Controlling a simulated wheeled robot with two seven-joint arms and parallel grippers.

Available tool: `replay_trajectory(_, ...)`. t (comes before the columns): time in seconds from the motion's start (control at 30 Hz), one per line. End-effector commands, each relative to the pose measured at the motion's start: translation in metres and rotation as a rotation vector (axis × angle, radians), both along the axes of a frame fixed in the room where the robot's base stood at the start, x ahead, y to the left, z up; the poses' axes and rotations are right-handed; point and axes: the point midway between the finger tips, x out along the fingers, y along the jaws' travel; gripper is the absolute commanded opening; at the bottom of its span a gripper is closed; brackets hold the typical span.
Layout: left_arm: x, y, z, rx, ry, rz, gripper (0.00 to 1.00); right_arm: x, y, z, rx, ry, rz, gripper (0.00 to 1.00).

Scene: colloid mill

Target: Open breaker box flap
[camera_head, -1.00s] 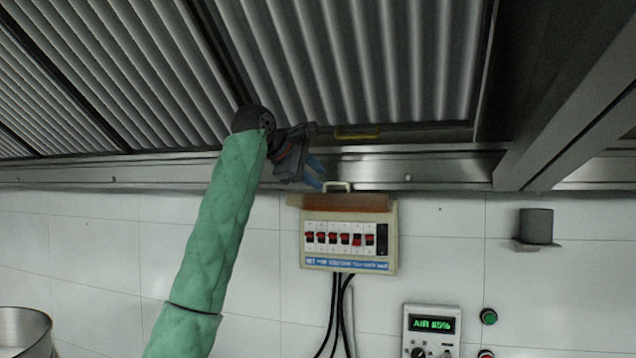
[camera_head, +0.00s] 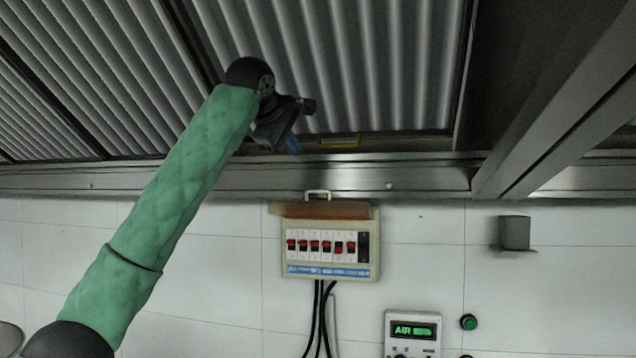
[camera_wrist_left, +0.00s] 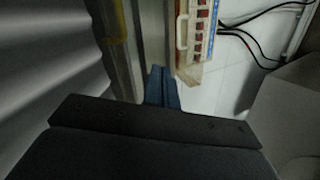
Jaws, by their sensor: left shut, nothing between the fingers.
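The breaker box (camera_head: 330,256) hangs on the white tiled wall, with a row of red and black switches showing. Its brown flap (camera_head: 322,210) is raised at the top and sticks outward, with a pale handle (camera_head: 318,195) at its upper edge. In the left wrist view the box (camera_wrist_left: 197,32) is at the upper right, with the handle (camera_wrist_left: 182,31) on its left side. My left gripper (camera_head: 290,146) is up and to the left of the box, in front of the hood edge. Its blue fingers (camera_wrist_left: 162,88) are shut, empty and apart from the flap. My right gripper is out of view.
The metal hood with ribbed filters (camera_head: 340,65) overhangs the box closely. A display unit (camera_head: 412,330) and a green button (camera_head: 468,322) are below right. Black cables (camera_head: 320,315) hang beneath the box. A grey cup-like holder (camera_head: 514,232) is at the right.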

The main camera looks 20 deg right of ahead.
Motion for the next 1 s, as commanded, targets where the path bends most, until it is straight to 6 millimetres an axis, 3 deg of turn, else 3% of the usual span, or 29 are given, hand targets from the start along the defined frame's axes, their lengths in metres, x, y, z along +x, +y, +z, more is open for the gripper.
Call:
replay_trajectory(0.17,-0.001,-0.005,-0.006,0.198,-0.147,-0.035,0.0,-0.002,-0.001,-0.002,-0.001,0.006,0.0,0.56)
replay_trajectory(0.5,0.0,-0.029,-0.041,0.604,-0.417,-0.245,0.0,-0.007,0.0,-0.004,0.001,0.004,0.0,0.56)
replay_trajectory(0.8,-0.003,-0.037,-0.038,0.893,-0.664,-0.458,0.0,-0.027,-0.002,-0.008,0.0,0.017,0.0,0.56)
replay_trajectory(1.0,-0.002,-0.038,-0.037,0.96,-0.712,-0.502,0.0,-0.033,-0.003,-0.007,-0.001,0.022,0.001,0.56)
